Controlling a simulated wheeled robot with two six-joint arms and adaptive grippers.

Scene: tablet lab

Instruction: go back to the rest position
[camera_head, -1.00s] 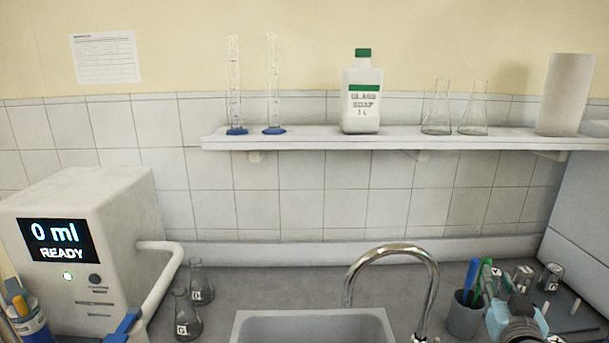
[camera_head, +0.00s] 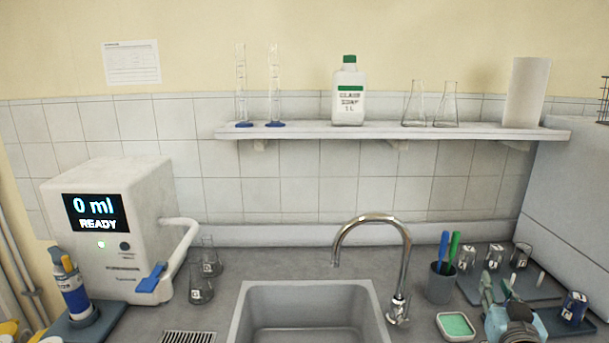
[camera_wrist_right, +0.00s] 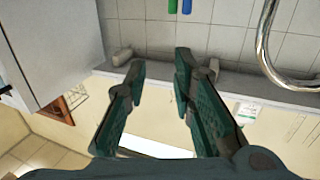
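My right gripper (camera_head: 498,288) shows at the lower right in the head view, over the counter near a green-topped dish. In the right wrist view its two dark green fingers (camera_wrist_right: 160,70) stand apart with nothing between them. My left gripper is in neither view.
A white dispenser (camera_head: 150,215) reading "0 ml READY" stands left of the sink (camera_head: 240,335). A curved tap (camera_head: 405,260) rises at the sink's right. Two flasks (camera_head: 201,290) stand by the dispenser.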

